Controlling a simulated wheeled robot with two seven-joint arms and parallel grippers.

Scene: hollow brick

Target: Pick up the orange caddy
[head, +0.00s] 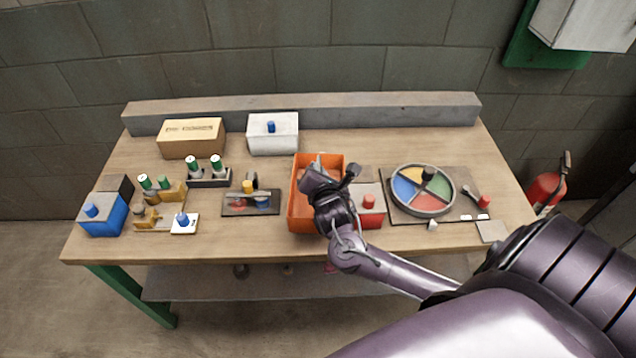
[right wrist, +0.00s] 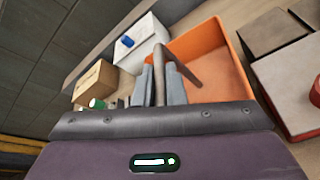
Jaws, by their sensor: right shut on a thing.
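The orange caddy (head: 301,214) is an open box on the front middle of the table. In the right wrist view the caddy (right wrist: 213,62) shows its orange inside and a grey-brown handle bar (right wrist: 187,68) across it. My right gripper (head: 319,172) reaches over the caddy from the front and hides part of its inside and right side. In the right wrist view the fingers of my right gripper (right wrist: 159,82) are closed around the handle bar. The caddy looks level, and I cannot tell a gap beneath it. My left gripper is not in view.
A red box with a red knob (head: 369,203) stands close right of the caddy. A round coloured dial (head: 422,190) is further right. A black tray (head: 250,208) lies to the left. A white box (head: 272,140) and a cardboard box (head: 192,143) stand behind.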

